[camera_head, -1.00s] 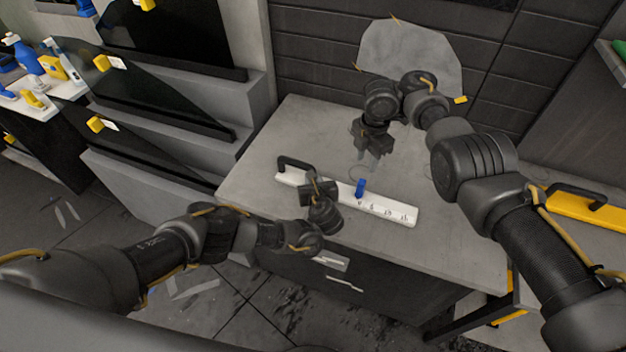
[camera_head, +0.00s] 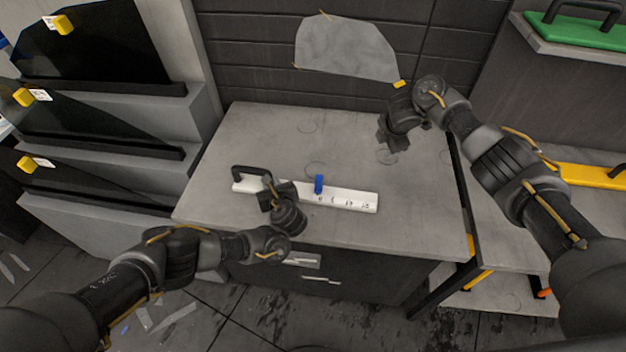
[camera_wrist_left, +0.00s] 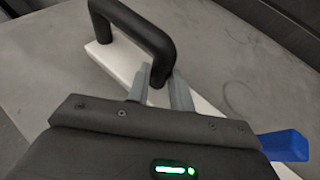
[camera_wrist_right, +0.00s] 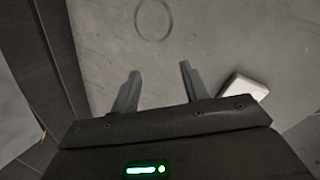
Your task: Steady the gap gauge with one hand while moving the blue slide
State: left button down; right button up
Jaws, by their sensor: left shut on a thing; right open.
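The gap gauge (camera_head: 345,198) is a white bar with printed marks, lying on the grey bench top. A black handle (camera_head: 250,173) rises at its left end. The blue slide (camera_head: 319,184) stands on the bar near its middle, and it also shows at the right edge of the left wrist view (camera_wrist_left: 285,146). My left gripper (camera_head: 268,184) is shut on the gauge's black handle; in the left wrist view its fingers (camera_wrist_left: 163,88) close around the handle's near leg. My right gripper (camera_head: 388,148) is open and empty above the bench, right of and behind the gauge. It also shows in the right wrist view (camera_wrist_right: 158,85).
The bench top (camera_head: 400,215) is clear around the gauge. Dark glass panels (camera_head: 95,130) with yellow tags stand on grey steps at left. A grey sheet (camera_head: 345,50) hangs on the back wall. A yellow handled case (camera_head: 590,177) and a green one (camera_head: 565,35) are at right.

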jog(key=s+a+f+m+y, duration=0.2)
jog(key=s+a+y, duration=0.3)
jog(key=a, duration=0.2)
jog(key=m+g+y, duration=0.2)
jog(key=m+y, duration=0.2)
send_near(320, 177)
jog(key=x, duration=1.2)
jog(key=shift+s+a+f, duration=0.1)
jog(key=shift+a+f, duration=0.05)
jog(key=shift+a, duration=0.1)
jog(key=shift+c, duration=0.2)
grip_shut()
